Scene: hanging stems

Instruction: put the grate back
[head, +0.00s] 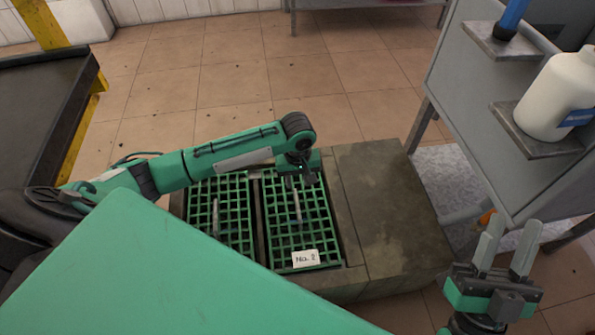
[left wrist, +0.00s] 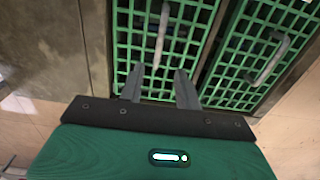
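Two green grates with grey bar handles lie side by side in the top of a low stone block. The right grate (head: 285,239) carries a white "No. 2" tag at its near end; the left grate (head: 236,190) is partly hidden by my own body. I cannot tell whether both sit fully flush. My left gripper (head: 297,180) is over the far end of the right grate. In the left wrist view its fingers (left wrist: 160,88) are apart and empty, with the handle (left wrist: 161,36) beyond the tips. My right gripper (head: 507,247) is raised at the lower right, open and empty.
The block's bare stone top (head: 385,205) is clear right of the grates. A grey stand (head: 470,110) with shelves holds a white bottle (head: 560,95) near my right gripper. A dark table (head: 40,120) stands at left. Tiled floor behind is open.

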